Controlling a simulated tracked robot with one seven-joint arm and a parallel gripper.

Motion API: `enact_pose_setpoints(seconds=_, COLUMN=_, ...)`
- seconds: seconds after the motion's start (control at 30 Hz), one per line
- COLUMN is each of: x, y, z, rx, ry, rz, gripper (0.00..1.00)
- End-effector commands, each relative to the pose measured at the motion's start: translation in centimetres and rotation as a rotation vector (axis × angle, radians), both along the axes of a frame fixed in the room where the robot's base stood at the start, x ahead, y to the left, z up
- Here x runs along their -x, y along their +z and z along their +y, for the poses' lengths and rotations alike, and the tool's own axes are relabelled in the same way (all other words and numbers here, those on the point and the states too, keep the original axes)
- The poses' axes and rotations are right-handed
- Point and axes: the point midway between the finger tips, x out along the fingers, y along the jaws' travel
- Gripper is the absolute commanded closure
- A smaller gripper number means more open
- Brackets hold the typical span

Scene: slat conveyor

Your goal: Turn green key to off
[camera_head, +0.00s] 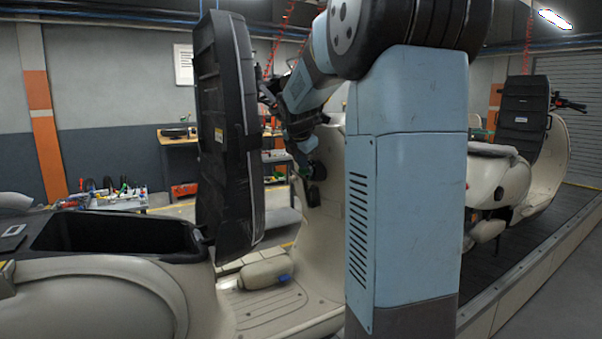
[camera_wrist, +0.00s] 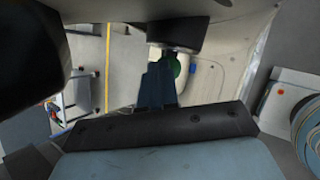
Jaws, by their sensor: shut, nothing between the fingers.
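The green key (camera_wrist: 175,67) shows in the wrist view as a small round green head, just beyond and slightly right of my fingertips. It sits below a dark round part of the cream scooter. My gripper (camera_wrist: 160,74) is shut and empty, with its blue fingers partly covering the key's left side; I cannot tell whether they touch it. In the head view, my gripper (camera_head: 303,147) is at the scooter's cream front panel (camera_head: 329,190), close to a green spot by a dark fitting. The key's turn position is too small to tell.
The scooter's raised black seat (camera_head: 225,135) stands just left of my arm, over an open black storage bin (camera_head: 115,232). A cream part with a blue end (camera_head: 266,273) lies on the footboard. A tool cart (camera_head: 115,195) is at left; another scooter (camera_head: 510,170) stands at right.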

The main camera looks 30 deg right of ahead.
Motion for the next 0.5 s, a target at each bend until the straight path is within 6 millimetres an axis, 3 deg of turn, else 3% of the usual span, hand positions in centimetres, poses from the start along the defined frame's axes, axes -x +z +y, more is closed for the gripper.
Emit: enact_pose_setpoints(seconds=0.5, x=-0.12, y=-0.42, z=0.04, rx=-0.001, ry=-0.001, rz=0.002, gripper=1.00)
